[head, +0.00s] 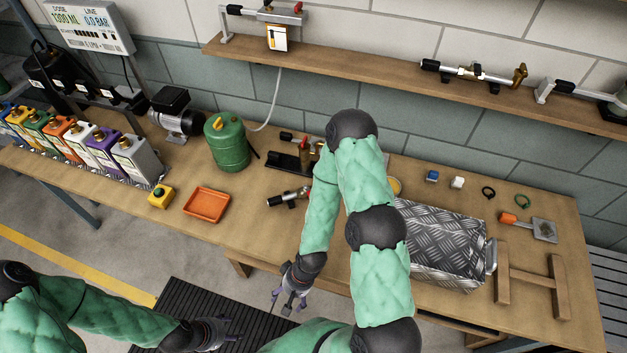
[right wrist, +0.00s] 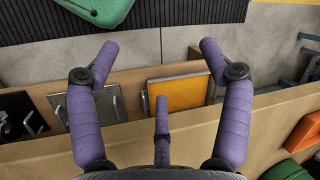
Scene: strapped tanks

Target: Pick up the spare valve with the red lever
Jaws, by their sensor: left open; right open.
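My right gripper (head: 289,302) is open and empty in front of the bench edge, below the lying valve. Its spread purple fingers show in the right wrist view (right wrist: 162,95). My left gripper (head: 232,333) is open and empty at the lower left.
A green canister (head: 229,142), an orange tray (head: 207,204) and a yellow button box (head: 161,196) stand left of the valves. A metal tread-plate box (head: 440,240) is on the right. The wall shelf (head: 370,70) carries more valves.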

